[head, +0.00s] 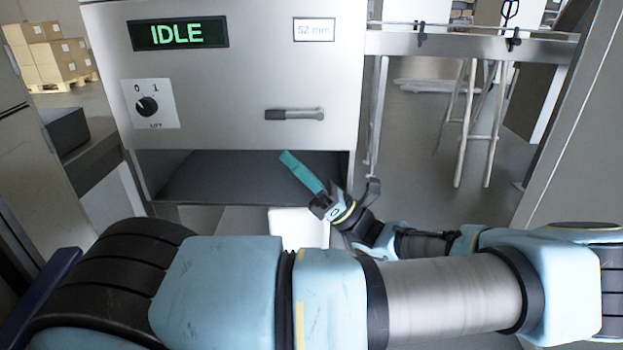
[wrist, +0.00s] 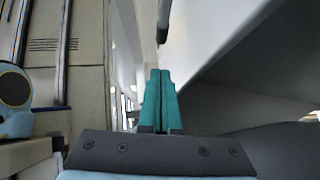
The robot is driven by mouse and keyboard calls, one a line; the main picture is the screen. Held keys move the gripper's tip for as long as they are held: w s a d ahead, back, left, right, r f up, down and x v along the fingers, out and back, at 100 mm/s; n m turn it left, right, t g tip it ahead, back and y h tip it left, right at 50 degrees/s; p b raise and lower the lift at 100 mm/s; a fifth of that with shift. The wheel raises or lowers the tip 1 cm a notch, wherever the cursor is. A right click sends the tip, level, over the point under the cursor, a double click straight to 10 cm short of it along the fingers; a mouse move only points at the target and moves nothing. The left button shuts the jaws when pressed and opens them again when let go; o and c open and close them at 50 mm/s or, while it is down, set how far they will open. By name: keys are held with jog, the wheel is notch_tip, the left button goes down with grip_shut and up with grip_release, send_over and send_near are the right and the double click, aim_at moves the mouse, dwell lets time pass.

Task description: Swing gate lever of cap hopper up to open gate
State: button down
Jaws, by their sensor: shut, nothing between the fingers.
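A machine front carries a horizontal lever (head: 294,114) with a dark grip at its left end and a metal right end. It appears to be the gate lever, though no label shows on it. My gripper (head: 298,171) is below the lever and apart from it, its teal fingers pointing up and left. The fingers are shut together and empty. In the wrist view the teal fingers (wrist: 160,98) lie side by side in front of the pale panel, and a dark bar, probably the lever (wrist: 164,12), shows at the top. The gate itself cannot be made out.
The panel has an IDLE display (head: 177,34), a rotary knob (head: 148,106) and a "52 mm" label (head: 314,29). A dark open recess (head: 220,178) lies below it. A metal-legged conveyor (head: 470,45) stands at right. Stacked boxes (head: 50,55) stand at back left.

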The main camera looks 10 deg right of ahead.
aim_at(286, 136)
jog(key=r, duration=0.2)
jog(key=w+a+r, duration=0.1)
jog(key=shift+r, duration=0.35)
jog(key=shift+w+r, duration=0.1)
jog(key=shift+r, duration=0.5)
